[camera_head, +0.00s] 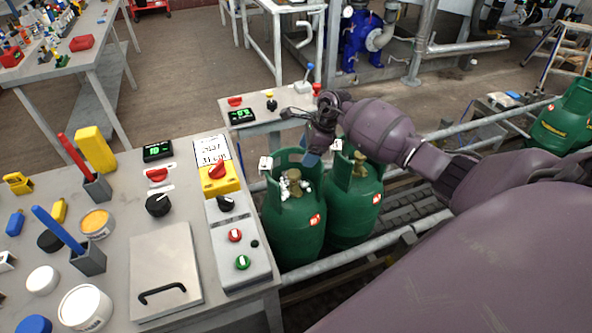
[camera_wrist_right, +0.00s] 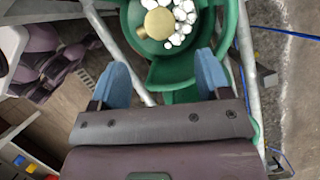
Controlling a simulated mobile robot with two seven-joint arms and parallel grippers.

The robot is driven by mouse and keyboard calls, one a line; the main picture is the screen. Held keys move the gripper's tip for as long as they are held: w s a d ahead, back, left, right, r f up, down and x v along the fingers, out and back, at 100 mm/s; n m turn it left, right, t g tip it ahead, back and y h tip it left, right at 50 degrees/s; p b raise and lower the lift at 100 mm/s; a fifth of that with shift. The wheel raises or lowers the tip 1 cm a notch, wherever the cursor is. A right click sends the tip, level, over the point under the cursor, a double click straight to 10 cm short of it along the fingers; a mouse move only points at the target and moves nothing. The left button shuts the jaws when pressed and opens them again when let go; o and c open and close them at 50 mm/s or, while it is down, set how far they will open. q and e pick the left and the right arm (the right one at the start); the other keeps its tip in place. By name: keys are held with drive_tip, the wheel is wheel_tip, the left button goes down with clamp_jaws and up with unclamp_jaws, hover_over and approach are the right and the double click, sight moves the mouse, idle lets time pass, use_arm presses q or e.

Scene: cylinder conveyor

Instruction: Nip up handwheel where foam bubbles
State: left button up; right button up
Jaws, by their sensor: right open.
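Two green gas cylinders stand side by side on the conveyor. The left cylinder (camera_head: 293,228) has white foam bubbles (camera_head: 304,186) around its brass handwheel (camera_head: 293,175) inside the collar. The right cylinder (camera_head: 354,212) has a brass valve (camera_head: 359,163) with no foam that I can see. In the right wrist view, the brass handwheel (camera_wrist_right: 158,23) and the foam (camera_wrist_right: 180,24) lie ahead of the fingers. My right gripper (camera_wrist_right: 162,80) is open and empty, with blue fingertips apart. In the head view my right gripper (camera_head: 312,158) hangs over the collars, apart from the handwheel. My left gripper is out of view.
A grey workbench (camera_head: 115,200) with controls, pots and brushes stands at the left. Conveyor rails (camera_head: 345,257) run beside the cylinders. Another green cylinder (camera_head: 563,120) is at the far right. A small panel table (camera_head: 262,118) stands behind.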

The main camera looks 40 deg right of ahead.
sight(295, 173)
drive_tip(key=x, duration=0.8)
drive_tip(key=shift+w+a+f+b, duration=0.1)
drive_tip(key=shift+b, duration=0.2)
drive_tip(key=c, duration=0.9)
